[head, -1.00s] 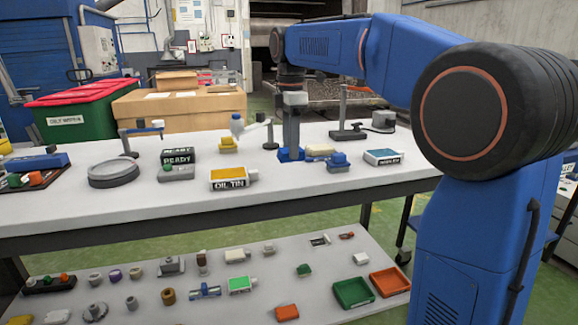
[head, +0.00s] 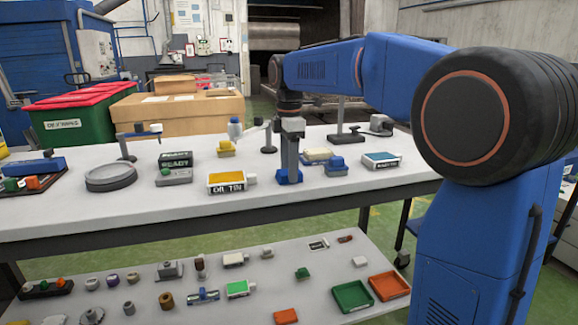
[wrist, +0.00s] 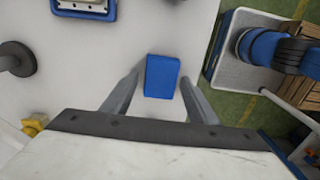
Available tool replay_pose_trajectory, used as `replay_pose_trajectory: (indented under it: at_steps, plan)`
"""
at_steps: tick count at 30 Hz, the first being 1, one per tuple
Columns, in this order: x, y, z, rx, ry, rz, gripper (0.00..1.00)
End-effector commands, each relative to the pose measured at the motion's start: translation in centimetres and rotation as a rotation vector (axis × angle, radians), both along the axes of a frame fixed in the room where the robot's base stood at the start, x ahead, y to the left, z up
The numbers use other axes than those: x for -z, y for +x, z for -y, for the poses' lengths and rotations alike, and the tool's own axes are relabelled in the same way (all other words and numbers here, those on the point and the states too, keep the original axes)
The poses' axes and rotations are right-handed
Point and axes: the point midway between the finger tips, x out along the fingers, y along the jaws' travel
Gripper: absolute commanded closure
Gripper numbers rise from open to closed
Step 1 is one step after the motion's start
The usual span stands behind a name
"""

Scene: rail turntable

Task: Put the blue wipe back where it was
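The blue wipe (wrist: 162,78) is a small blue rectangle between the grey fingers of my gripper (wrist: 160,88) in the wrist view. In the head view my gripper (head: 289,168) points straight down over the front half of the table, with the blue wipe (head: 289,178) at its tip. The wipe moves along with the gripper, so the gripper is shut on it. I cannot tell whether its underside touches the tabletop. The fingers hide part of it in the head view.
The oil tin (head: 231,183) stands close on the left. A cream block (head: 317,154) and a blue-topped block (head: 337,167) stand close on the right. A dark-based stand (head: 268,149) is behind. A blue-edged tin (head: 381,160) lies farther right. The table (head: 300,198) is bare in front.

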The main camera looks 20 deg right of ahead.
Motion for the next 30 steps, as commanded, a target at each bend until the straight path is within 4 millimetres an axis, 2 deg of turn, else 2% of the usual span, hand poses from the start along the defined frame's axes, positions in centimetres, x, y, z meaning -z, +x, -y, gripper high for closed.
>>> replay_pose_trajectory:
  at_steps: [10,14,30]
  plan:
    - [-0.1,0.0,0.0,0.0,0.0,0.001,0.42]
    - [-1.1,0.1,0.0,0.0,0.0,0.001,0.42]
    - [-10.4,0.1,0.0,0.0,0.0,0.001,0.42]
